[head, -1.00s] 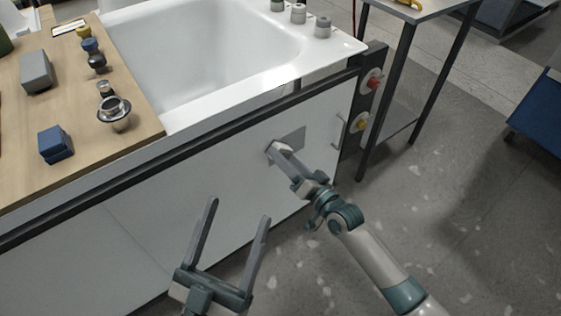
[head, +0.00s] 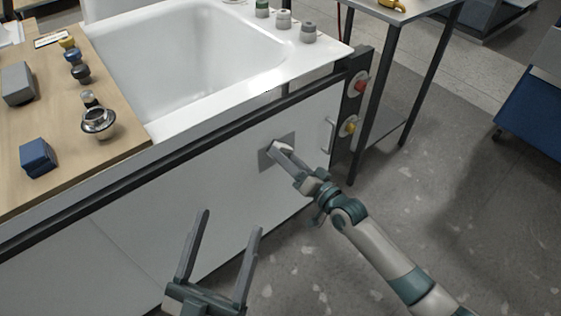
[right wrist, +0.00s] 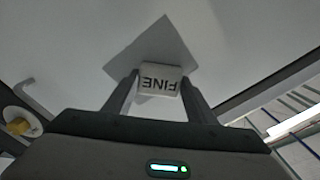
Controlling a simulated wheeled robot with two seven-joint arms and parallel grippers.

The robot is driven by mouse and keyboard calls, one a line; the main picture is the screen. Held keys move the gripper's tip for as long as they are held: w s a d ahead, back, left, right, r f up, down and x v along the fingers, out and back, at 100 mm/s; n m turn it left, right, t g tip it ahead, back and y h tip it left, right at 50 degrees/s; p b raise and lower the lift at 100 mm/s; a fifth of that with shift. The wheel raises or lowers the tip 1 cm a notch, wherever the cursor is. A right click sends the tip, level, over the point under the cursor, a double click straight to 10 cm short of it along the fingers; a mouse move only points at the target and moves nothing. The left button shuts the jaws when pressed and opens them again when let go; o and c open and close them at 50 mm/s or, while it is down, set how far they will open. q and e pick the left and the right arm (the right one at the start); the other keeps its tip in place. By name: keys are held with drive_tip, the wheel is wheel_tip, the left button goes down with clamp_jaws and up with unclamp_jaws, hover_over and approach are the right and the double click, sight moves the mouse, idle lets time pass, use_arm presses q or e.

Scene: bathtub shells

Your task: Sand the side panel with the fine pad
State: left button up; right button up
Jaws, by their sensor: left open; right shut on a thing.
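The white side panel (head: 215,185) is the front face below the white bathtub (head: 190,60). A grey square patch (head: 266,160) is on the panel towards its right end. My right gripper (head: 277,150) is at this patch, shut on the fine pad. In the right wrist view the fine pad (right wrist: 160,80), a pale block marked "FINE", sits between the fingers (right wrist: 158,92) and over the grey patch (right wrist: 155,45). I cannot tell whether it touches the panel. My left gripper (head: 225,240) is open and empty in front of the panel's lower part.
A wooden board (head: 50,110) at the left holds a blue block (head: 38,158), a grey block (head: 17,84), a metal drain fitting (head: 97,120) and small knobs. Red (head: 360,86) and yellow (head: 350,126) buttons and a handle (head: 330,134) are right of the patch.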

drive_tip(key=shift+w+d, duration=0.25)
drive_tip(key=shift+d, duration=0.15)
drive_tip(key=shift+s, duration=0.15)
drive_tip(key=shift+p+v, duration=0.9)
drive_tip(key=shift+v, duration=2.05)
drive_tip(key=shift+p+v, duration=0.35)
drive_tip(key=shift+v, duration=1.15)
